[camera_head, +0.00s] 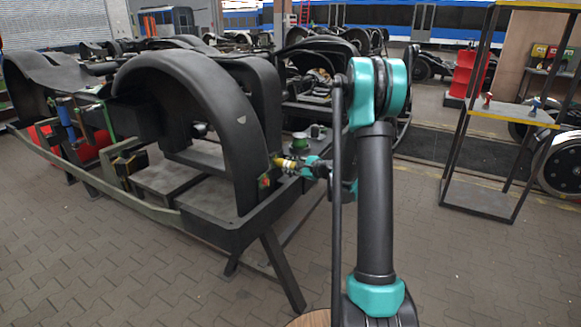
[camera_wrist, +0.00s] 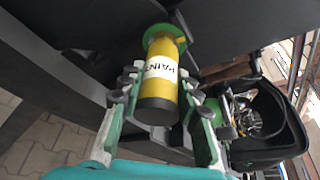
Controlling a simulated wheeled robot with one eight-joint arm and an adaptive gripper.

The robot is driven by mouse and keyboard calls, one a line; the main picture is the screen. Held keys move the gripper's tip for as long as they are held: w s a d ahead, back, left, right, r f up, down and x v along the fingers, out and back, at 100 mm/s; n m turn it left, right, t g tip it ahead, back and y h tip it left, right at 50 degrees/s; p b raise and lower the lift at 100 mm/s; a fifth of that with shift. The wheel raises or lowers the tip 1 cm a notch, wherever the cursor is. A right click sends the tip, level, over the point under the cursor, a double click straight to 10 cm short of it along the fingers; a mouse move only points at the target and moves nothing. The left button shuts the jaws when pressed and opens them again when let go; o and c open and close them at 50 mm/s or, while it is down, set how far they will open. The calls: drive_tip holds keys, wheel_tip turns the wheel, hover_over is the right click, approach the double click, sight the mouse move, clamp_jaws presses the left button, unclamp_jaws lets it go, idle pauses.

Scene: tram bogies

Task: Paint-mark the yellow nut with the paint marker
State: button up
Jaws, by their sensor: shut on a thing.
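The paint marker (camera_wrist: 160,85) is a yellow cylinder with a white label reading "PAINT" and a dark end. In the wrist view it stands between the fingers of my gripper (camera_wrist: 155,110), which is shut on it. A green round collar or disc sits at its far end, close to a dark surface. In the head view the marker (camera_head: 284,163) shows small and yellow, held by my gripper (camera_head: 298,167) beside the end of the black wheel arch. I cannot make out the yellow nut for certain; the marker's far end hides what lies beyond it.
The black bogie frame (camera_head: 236,232) with large curved arches fills the left and stands on legs. A small red, yellow and green part (camera_head: 264,181) sits on it below the marker. A metal rack (camera_head: 500,120) stands at the right. The paved floor in front is clear.

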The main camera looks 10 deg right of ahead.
idle(0.6)
drive_tip(key=shift+s+d, duration=0.9)
drive_tip(key=shift+d, duration=0.3)
drive_tip(key=shift+s+d, duration=0.85)
drive_tip(key=shift+d, duration=0.35)
